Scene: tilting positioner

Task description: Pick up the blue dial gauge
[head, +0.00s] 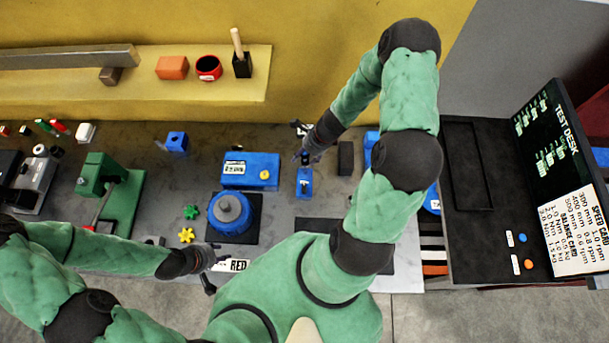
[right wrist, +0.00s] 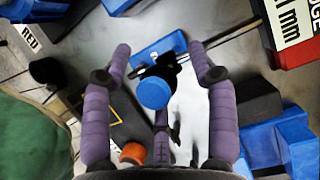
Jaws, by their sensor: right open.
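The blue dial gauge seems to be the round blue part (right wrist: 155,92) with a black body in the right wrist view. It sits above a blue block-shaped base (right wrist: 158,50). In the head view a blue piece with a dark upright part (head: 304,182) stands on the bench below my right gripper (head: 301,143). In the wrist view my right gripper (right wrist: 158,65) is open, its purple fingers spread on either side of the blue part. I see no clear contact. My left gripper (head: 212,268) is open and empty near the RED label, at the bench's front edge.
A blue box (head: 250,170) and a round blue device (head: 231,213) stand left of the gauge. A dark block (head: 345,158) stands close on its right. A thin rod (right wrist: 225,38) crosses near the right fingertip. Yellow (head: 186,235) and green (head: 191,212) knobs lie farther left.

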